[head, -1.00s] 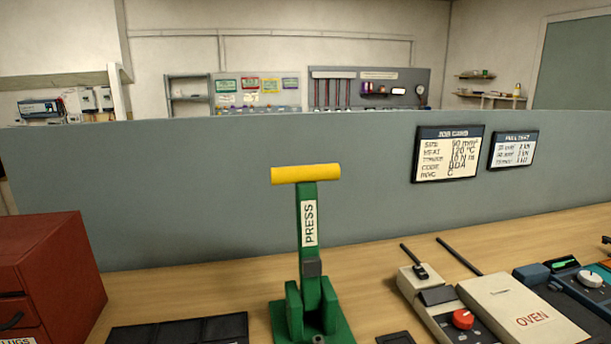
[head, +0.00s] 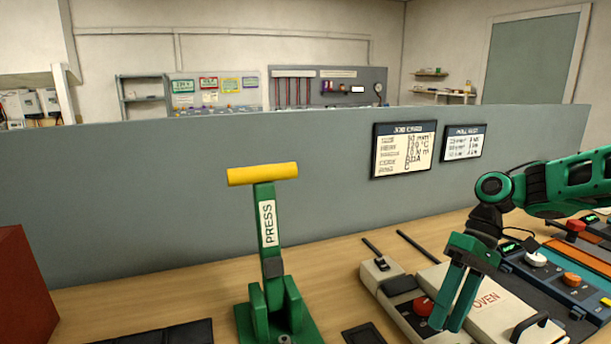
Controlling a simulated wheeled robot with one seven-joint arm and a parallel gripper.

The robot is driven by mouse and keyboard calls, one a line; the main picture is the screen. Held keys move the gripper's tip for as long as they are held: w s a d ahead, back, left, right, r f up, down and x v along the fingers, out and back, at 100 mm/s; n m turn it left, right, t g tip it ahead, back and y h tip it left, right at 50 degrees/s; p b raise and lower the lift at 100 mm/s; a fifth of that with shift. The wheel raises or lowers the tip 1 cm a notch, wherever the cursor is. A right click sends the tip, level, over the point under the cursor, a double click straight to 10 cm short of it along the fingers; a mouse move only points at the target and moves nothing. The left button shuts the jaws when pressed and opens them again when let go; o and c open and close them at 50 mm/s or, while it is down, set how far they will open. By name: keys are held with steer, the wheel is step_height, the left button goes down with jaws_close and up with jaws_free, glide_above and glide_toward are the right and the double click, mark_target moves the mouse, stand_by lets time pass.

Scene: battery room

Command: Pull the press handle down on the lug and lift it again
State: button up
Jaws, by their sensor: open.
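The green press (head: 274,295) stands on the wooden bench near the middle of the head view, with a "PRESS" label on its upright lever. Its yellow handle (head: 263,174) is a crossbar at the top of the lever, raised. My gripper (head: 448,323) is at the right, pointing down in front of the oven and well to the right of the press. It is open and I see nothing held in it. No lug can be made out at the press; its base is cut by the lower picture edge.
The cream oven (head: 495,297) and a unit with a red knob (head: 423,306) lie right of the press. A red cabinet (head: 22,290) and a black tray (head: 165,334) are at left. A grey partition (head: 150,205) with a job card (head: 403,150) stands behind. Bench between press and partition is clear.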

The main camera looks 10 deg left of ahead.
steer(key=w+a+r+n+y, duration=0.25)
steer(key=w+a+n, duration=0.2)
steer(key=a, duration=0.65)
steer(key=n+g+y, duration=0.4)
steer(key=n+y, duration=0.5)
steer(key=n, duration=0.4)
glide_toward(262, 182)
steer(key=shift+m+h, duration=0.25)
steer(key=x, duration=0.3)
steer(key=r+x, duration=0.1)
steer(key=x, duration=0.2)
steer(key=w+x, duration=0.1)
steer(key=x, duration=0.2)
steer(key=shift+s+a+r, duration=0.15)
steer(key=shift+a+r, duration=0.1)
steer(key=shift+a, duration=0.45)
